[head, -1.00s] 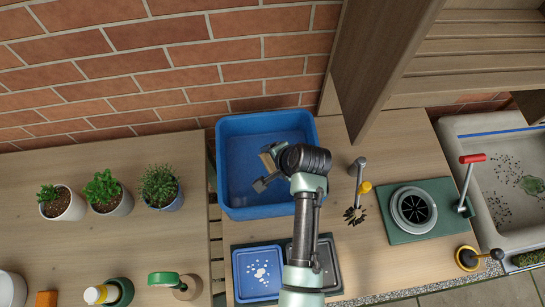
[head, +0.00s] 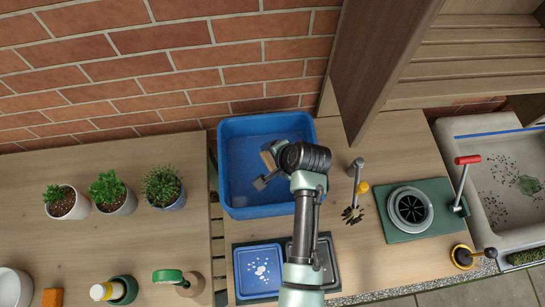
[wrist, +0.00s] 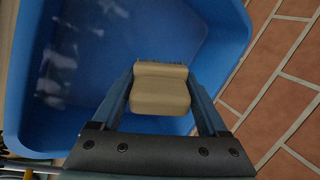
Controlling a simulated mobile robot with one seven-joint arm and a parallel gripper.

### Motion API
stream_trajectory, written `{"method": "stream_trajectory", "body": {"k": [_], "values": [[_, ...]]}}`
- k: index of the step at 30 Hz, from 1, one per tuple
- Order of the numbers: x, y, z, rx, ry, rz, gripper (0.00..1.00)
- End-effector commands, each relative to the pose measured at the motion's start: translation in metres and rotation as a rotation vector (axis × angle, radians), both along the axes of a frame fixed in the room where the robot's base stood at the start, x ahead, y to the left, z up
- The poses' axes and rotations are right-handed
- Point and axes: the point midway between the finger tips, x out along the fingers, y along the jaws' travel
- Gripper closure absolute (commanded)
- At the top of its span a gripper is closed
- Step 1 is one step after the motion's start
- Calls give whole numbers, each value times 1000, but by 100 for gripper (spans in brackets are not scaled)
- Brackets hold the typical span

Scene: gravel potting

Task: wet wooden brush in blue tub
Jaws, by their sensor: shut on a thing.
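The wooden brush (wrist: 159,88) is pale tan with dark bristles on its far side. My gripper (wrist: 163,97) is shut on it, one finger on each side of the block. In the head view the brush (head: 267,158) shows small within the outline of the blue tub (head: 255,212), partly hidden by my gripper (head: 264,171) and wrist. The blue tub fills much of the wrist view (wrist: 222,30), with pale glints on its floor. I cannot tell whether the bristles touch water.
The tub stands against the brick wall (head: 150,80). Blue tray (head: 246,289) and dark tray (head: 331,272) lie in front. A metal tap-like post (head: 356,168) and a green plate (head: 388,228) with a round grinder-like opening are right. Three potted plants (head: 115,202) stand left.

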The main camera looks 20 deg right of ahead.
Motion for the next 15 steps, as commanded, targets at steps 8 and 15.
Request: {"method": "stream_trajectory", "body": {"k": [8, 15], "values": [[0, 0, 26, 0, -1, 0, 68], [0, 0, 45, 0, -1, 0, 68]]}}
